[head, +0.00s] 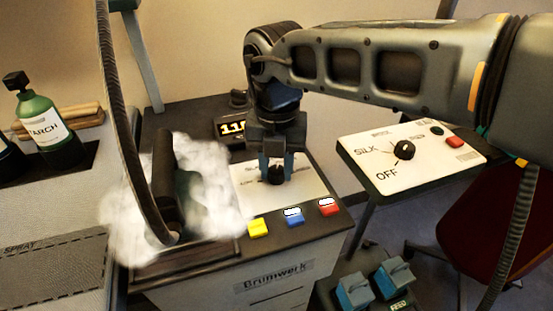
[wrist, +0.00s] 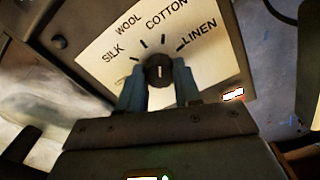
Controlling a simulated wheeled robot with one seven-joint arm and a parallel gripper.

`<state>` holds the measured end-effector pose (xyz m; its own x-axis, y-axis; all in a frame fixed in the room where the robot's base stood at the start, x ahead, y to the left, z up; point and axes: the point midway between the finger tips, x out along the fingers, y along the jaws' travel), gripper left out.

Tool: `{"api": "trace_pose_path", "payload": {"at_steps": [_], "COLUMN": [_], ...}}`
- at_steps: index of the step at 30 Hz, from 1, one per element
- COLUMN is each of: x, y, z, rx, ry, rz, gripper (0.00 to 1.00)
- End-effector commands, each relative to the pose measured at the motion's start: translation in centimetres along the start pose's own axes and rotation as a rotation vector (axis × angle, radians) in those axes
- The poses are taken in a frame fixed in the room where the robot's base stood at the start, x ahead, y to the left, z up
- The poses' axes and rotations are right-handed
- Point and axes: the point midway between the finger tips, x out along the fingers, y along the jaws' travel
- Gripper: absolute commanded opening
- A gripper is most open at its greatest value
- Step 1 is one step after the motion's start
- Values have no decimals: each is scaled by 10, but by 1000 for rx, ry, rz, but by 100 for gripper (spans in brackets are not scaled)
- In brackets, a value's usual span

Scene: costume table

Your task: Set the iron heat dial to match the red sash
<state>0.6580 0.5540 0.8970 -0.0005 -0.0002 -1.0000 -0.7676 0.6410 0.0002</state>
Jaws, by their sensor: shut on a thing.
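The heat dial (wrist: 160,72) is a dark round knob on a white plate (wrist: 95,55) marked SILK, WOOL, COTTON and LINEN. My gripper (wrist: 160,90) is shut on the knob, with a blue-grey finger on each side. A short pale mark on the knob points roughly up in the wrist view, toward the side between WOOL and COTTON; its exact setting is hard to tell. In the head view my gripper (head: 276,172) comes down on the dial (head: 276,175) from above. The iron (head: 165,185) stands in white steam left of the dial. I see no clear red sash.
Yellow (head: 258,228), blue (head: 293,217) and red (head: 329,207) buttons line the station's front. A lit display (head: 232,128) stands behind the dial. A second panel (head: 410,160) with SILK and OFF is at right. A green starch bottle (head: 40,125) is at left.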

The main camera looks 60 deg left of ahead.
Motion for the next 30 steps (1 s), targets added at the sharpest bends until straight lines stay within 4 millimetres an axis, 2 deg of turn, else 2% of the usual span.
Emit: {"api": "trace_pose_path", "payload": {"at_steps": [18, 30], "x": [-3, -2], "y": [0, 0], "z": [0, 1], "rx": [562, 778], "ry": [-2, -2], "rz": [0, 1], "gripper": [3, 3]}}
